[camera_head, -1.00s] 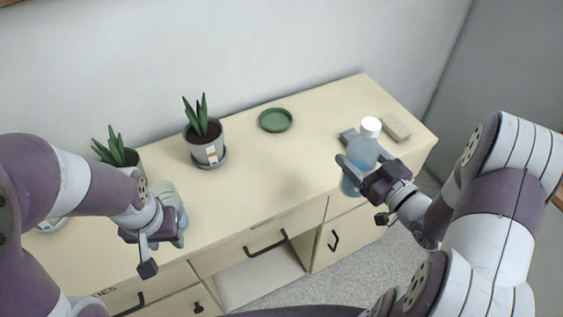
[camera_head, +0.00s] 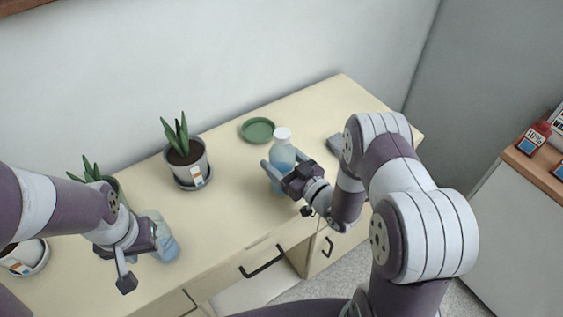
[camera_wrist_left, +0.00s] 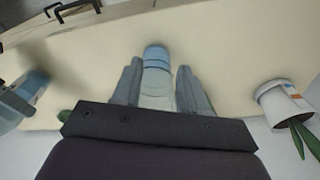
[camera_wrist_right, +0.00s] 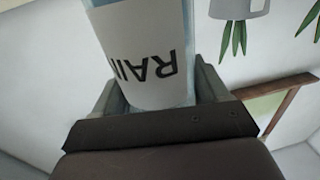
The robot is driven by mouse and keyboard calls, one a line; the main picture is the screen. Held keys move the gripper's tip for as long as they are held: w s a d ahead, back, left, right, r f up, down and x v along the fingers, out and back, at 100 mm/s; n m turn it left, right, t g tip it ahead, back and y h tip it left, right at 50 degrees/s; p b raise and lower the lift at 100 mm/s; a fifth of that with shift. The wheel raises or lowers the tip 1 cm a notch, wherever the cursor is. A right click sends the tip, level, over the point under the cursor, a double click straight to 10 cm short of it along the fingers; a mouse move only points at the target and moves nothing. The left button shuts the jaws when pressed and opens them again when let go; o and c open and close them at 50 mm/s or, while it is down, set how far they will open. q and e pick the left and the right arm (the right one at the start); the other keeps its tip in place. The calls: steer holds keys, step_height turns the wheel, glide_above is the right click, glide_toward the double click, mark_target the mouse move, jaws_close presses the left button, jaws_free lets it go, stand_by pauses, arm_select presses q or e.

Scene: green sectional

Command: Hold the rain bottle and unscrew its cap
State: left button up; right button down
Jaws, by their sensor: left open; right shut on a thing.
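The rain bottle (camera_head: 283,152), pale blue with a white cap (camera_head: 282,133), stands nearly upright in my right gripper (camera_head: 284,172). My right gripper is shut on its body, and the bottle is above the table. In the right wrist view its white label (camera_wrist_right: 143,62) fills the space between the fingers, with "RAI" readable; the cap is out of that view. My left gripper (camera_head: 152,235) is open at the left, well apart from the rain bottle. A second pale container with a blue end (camera_wrist_left: 157,55) shows between or just beyond the left fingers.
The cream cabinet top (camera_head: 225,215) is clear between the arms. A potted plant (camera_head: 187,165) stands on a saucer at the back, and another plant (camera_head: 95,175) is behind my left arm. A green dish (camera_head: 257,130) and a grey block (camera_head: 335,143) lie further right.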

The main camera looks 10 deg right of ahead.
steer(key=shift+w+d+f, duration=0.1)
steer(key=shift+f, duration=0.45)
steer(key=shift+f, duration=0.15)
jaws_free()
